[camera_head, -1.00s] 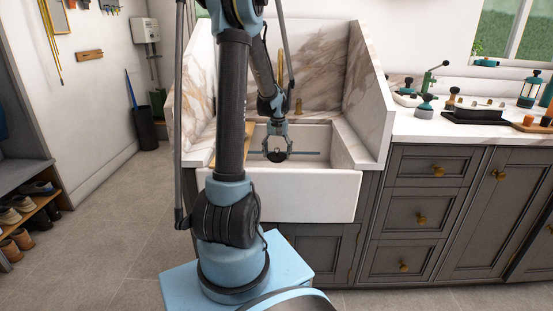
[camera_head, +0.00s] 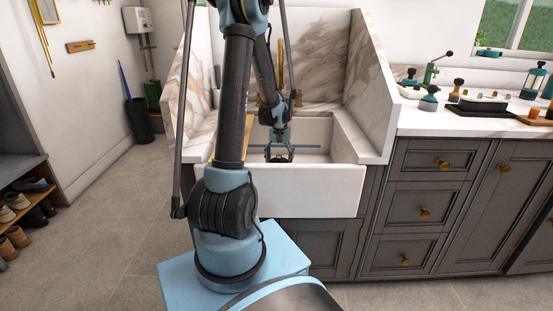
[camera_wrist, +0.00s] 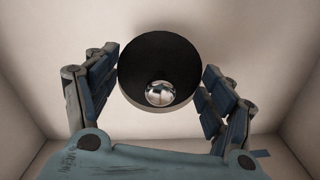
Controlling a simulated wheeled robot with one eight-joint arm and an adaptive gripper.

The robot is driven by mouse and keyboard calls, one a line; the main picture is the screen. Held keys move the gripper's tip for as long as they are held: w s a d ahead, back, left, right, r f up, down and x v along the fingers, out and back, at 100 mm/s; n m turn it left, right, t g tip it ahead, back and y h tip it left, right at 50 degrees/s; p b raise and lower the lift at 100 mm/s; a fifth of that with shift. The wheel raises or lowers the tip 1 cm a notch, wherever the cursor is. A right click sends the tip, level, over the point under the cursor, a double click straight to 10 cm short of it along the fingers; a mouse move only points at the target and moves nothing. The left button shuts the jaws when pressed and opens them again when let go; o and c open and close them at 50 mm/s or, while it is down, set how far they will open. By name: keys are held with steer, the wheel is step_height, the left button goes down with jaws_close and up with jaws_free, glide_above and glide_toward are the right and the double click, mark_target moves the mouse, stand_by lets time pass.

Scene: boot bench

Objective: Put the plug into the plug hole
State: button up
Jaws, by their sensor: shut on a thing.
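The plug (camera_wrist: 155,60) is a round black disc with a shiny metal knob. In the wrist view it sits between the two blue-grey fingers of my gripper (camera_wrist: 160,85), which is shut on its sides. In the head view my gripper (camera_head: 279,155) is down inside the white sink (camera_head: 305,190), pointing downward. The plug there is small and dark between the fingertips, hard to make out. The plug hole does not show in either view; whether the plug touches the sink floor I cannot tell.
The sink walls and marble side panels (camera_head: 372,75) close in around my gripper. A thin blue-grey bar (camera_head: 308,146) shows in the sink behind it. A brass tap (camera_head: 281,65) stands at the back. The counter at right (camera_head: 430,121) holds several items.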

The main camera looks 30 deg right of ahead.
steer(key=shift+w+d+f, duration=0.3)
steer(key=shift+w+f, duration=0.2)
steer(key=shift+f, duration=0.2)
steer(key=shift+w+d+f, duration=0.25)
steer(key=shift+w+f, duration=0.2)
steer(key=shift+f, duration=0.25)
steer(key=shift+w+d+f, duration=0.45)
steer(key=shift+w, duration=0.2)
steer(key=shift+w+d+f, duration=0.4)
steer(key=shift+w+f, duration=0.05)
steer(key=shift+w, duration=0.2)
steer(key=shift+s+a+r, duration=0.1)
steer(key=shift+s, duration=0.1)
steer(key=shift+f, duration=0.85)
stand_by(0.6)
steer(key=o, duration=1.2)
steer(key=shift+o, duration=0.2)
steer(key=shift+r, duration=0.15)
